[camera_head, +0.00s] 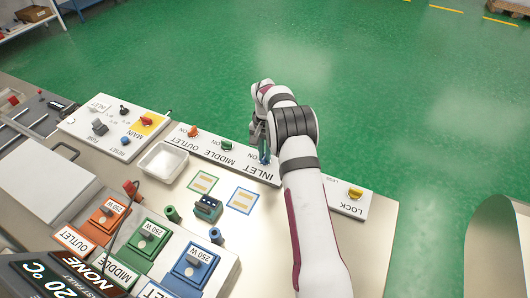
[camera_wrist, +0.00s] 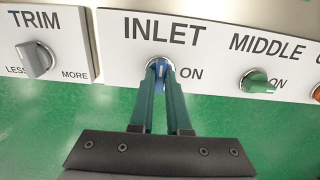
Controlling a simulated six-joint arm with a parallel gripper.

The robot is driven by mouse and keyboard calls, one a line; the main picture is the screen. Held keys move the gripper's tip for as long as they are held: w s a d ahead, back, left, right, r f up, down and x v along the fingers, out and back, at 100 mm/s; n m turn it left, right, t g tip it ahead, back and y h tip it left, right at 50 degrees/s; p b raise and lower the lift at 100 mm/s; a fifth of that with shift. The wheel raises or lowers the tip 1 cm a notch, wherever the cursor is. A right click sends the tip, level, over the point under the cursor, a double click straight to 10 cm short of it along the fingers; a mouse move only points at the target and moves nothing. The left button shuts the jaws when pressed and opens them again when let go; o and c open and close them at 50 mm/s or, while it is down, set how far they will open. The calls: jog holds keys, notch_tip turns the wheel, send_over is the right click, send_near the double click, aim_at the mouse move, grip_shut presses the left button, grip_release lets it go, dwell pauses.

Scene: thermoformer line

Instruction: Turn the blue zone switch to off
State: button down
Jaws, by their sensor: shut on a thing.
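The blue zone switch (camera_wrist: 158,68) is a knob with a pale ring on the white panel under the word INLET, with ON printed to its right. My gripper (camera_wrist: 161,80) has its two green fingers shut on the blue knob. The fingers hide much of the knob; the part that shows looks roughly upright in the wrist view, not pointing sideways at ON. In the head view my gripper (camera_head: 264,155) is at the INLET end of the switch panel (camera_head: 245,168), and the knob there is mostly covered.
The green MIDDLE switch (camera_wrist: 257,82) is to the right in the wrist view, the grey TRIM knob (camera_wrist: 38,60) to the left. In the head view, a white tray (camera_head: 163,162), heater plugs and a connector block (camera_head: 208,208) lie on the bench.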

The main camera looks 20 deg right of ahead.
jog(key=c, duration=0.9)
grip_release()
jog(key=shift+r, duration=0.1)
notch_tip(320, 180, up, 16)
jog(key=shift+f, duration=0.15)
